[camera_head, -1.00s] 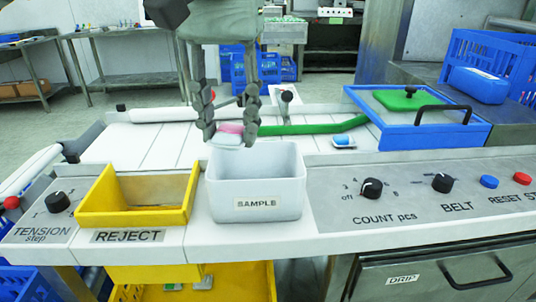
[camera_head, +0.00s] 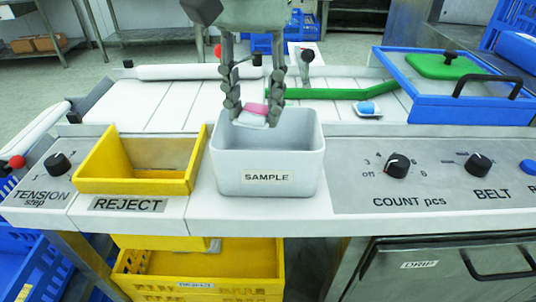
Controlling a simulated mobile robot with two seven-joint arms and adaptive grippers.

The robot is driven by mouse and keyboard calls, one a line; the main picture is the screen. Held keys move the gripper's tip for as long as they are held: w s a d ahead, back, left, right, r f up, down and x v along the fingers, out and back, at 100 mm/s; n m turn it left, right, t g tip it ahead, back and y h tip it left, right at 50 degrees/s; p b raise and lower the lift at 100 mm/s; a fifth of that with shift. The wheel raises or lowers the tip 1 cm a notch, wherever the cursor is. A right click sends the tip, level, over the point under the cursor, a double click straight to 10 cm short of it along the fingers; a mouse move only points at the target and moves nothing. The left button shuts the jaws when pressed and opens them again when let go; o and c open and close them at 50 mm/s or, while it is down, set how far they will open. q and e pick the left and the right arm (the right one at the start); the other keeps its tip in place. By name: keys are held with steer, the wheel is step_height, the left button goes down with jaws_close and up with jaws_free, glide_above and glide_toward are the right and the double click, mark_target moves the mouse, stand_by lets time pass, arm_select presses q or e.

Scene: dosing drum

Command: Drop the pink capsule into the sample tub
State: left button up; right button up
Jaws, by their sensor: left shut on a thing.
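The pink capsule (camera_head: 256,109) is held between the fingertips of my left gripper (camera_head: 252,115), with a white piece (camera_head: 251,121) showing just under it. The gripper points down and is shut on the capsule over the sample tub's opening. The sample tub (camera_head: 268,177) is a white open box with a SAMPLE label, standing on the console in the middle of the view. The fingertips overlap its back rim in the picture; their exact height above it is hard to tell. My right gripper is not in view.
A yellow REJECT bin (camera_head: 130,187) stands just left of the tub. A blue and white capsule (camera_head: 368,108) lies on a small plate at the back right. A green guide bar (camera_head: 330,94) crosses the white belt (camera_head: 180,102). Knobs sit to the right.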

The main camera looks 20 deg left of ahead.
arm_select(q)
steer(key=shift+f, duration=0.2)
steer(key=o, duration=0.9)
steer(key=shift+o, duration=0.2)
step_height(320, 180, up, 12)
